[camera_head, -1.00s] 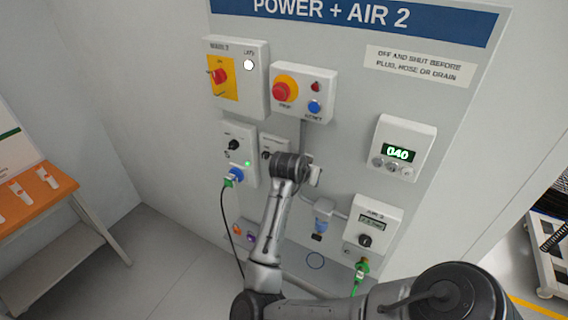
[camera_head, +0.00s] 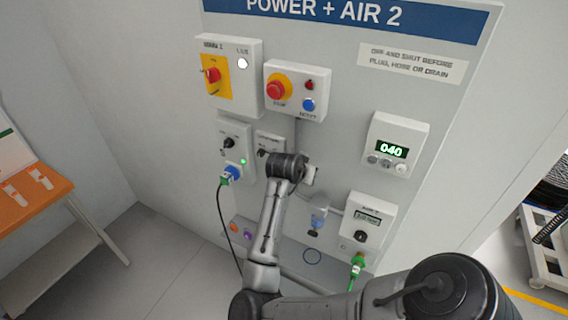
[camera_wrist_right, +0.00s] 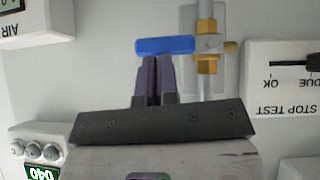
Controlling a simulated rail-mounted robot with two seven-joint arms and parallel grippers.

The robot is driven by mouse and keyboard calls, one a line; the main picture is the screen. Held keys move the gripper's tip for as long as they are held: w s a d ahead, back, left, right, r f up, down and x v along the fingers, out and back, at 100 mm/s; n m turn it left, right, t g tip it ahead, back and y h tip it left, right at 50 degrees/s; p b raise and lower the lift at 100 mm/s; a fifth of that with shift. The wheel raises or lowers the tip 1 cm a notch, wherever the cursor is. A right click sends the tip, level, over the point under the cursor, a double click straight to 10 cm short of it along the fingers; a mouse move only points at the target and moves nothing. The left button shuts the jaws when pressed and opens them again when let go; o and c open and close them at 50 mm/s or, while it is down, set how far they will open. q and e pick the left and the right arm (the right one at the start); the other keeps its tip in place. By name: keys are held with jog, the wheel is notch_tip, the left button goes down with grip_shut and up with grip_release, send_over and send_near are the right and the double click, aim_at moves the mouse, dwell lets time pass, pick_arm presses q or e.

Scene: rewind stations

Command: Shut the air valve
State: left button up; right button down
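The air valve (camera_wrist_right: 207,46) shows in the right wrist view as a brass and silver body on a vertical grey pipe. Its blue lever (camera_wrist_right: 164,46) points left, straight across the pipe. My right gripper (camera_wrist_right: 154,60) has its two dark fingers close together, with their tips right at the lever's edge. Whether they touch it I cannot tell. Nothing shows between the fingers. In the head view my right arm's wrist hides the valve and most of the right gripper (camera_head: 310,176). My left gripper is in neither current view.
Around the valve on the panel (camera_head: 330,75) are the gauge box (camera_head: 368,222) at lower right, a 040 display box (camera_head: 398,146), the red stop button box (camera_head: 295,92) and a stop test box (camera_wrist_right: 284,75). A black cable (camera_head: 222,215) hangs at left. An orange-topped table (camera_head: 35,200) stands far left.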

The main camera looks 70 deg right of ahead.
jog(key=s+d+r+p+v, duration=0.1)
jog(key=p+v, duration=0.3)
jog(key=v, duration=0.8)
jog(key=shift+d+r, duration=0.15)
jog(key=shift+r, duration=0.65)
jog(key=shift+w, duration=0.1)
